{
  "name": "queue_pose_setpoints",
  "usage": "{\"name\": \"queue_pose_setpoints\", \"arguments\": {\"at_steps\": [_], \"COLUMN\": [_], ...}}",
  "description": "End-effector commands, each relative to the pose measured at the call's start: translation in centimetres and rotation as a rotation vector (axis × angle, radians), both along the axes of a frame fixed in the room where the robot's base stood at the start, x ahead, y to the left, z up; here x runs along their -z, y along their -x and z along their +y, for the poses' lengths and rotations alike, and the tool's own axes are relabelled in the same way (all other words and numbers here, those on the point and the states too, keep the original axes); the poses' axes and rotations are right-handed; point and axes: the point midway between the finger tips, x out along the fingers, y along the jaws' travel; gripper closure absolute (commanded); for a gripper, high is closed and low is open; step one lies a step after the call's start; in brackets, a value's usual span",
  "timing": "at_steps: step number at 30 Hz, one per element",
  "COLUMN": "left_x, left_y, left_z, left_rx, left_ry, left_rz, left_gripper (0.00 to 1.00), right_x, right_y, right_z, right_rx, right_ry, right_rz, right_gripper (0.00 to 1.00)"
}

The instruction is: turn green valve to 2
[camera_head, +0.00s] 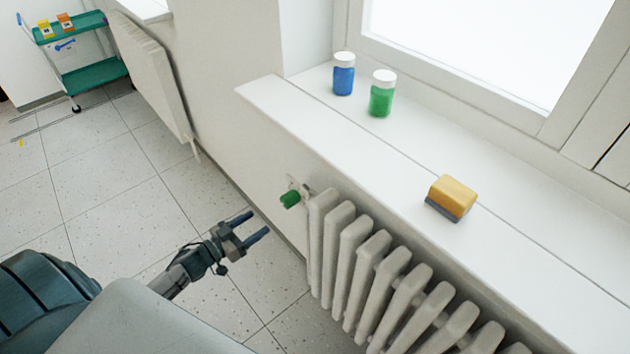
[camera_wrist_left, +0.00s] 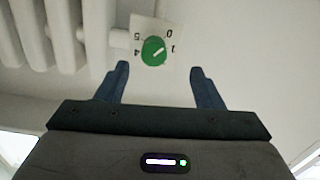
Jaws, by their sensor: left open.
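In the left wrist view the green valve (camera_wrist_left: 153,51) is a round knob with a pale mark slanting toward the upper right. Its light dial plate (camera_wrist_left: 150,25) shows the digits 0, 1, 4 and 5 upside down; the rest of the scale is hidden or unclear. My left gripper (camera_head: 259,223) is open and empty, short of the valve. In the left wrist view its fingertips (camera_wrist_left: 160,68) stand either side of the valve's line, not touching it. My right gripper is out of view.
A windowsill (camera_head: 300,118) runs above the radiator. It holds a blue jar (camera_head: 343,75), a green jar (camera_head: 382,95) and a yellow sponge (camera_head: 452,196). A green-shelved cart (camera_head: 90,76) stands at the far left.

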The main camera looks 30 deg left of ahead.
Motion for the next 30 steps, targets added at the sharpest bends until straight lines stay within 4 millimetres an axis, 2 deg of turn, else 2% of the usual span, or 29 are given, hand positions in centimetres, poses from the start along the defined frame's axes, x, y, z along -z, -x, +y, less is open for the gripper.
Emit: {"name": "queue_pose_setpoints", "arguments": {"at_steps": [4,8,15,21,30], "left_x": [-0.9,-1.1,-1.1,-0.9,-0.8], "left_y": [-0.4,-1.7,-5.9,-8.7,-10.1], "left_z": [-0.6,-1.1,-2.9,-4.1,-4.8], "left_rx": [0.03,0.029,0.027,0.027,0.027], "left_ry": [0.011,0.012,0.012,0.011,0.01], "left_rz": [-0.02,-0.022,-0.023,-0.02,-0.019], "left_gripper": [0.39,0.39,0.39,0.39,0.39], "right_x": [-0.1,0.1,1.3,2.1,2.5], "right_y": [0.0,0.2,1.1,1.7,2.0], "right_z": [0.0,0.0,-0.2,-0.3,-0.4], "right_rx": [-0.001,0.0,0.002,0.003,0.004], "right_ry": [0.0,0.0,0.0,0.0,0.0], "right_rz": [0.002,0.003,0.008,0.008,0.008], "right_gripper": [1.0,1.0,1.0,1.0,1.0]}}
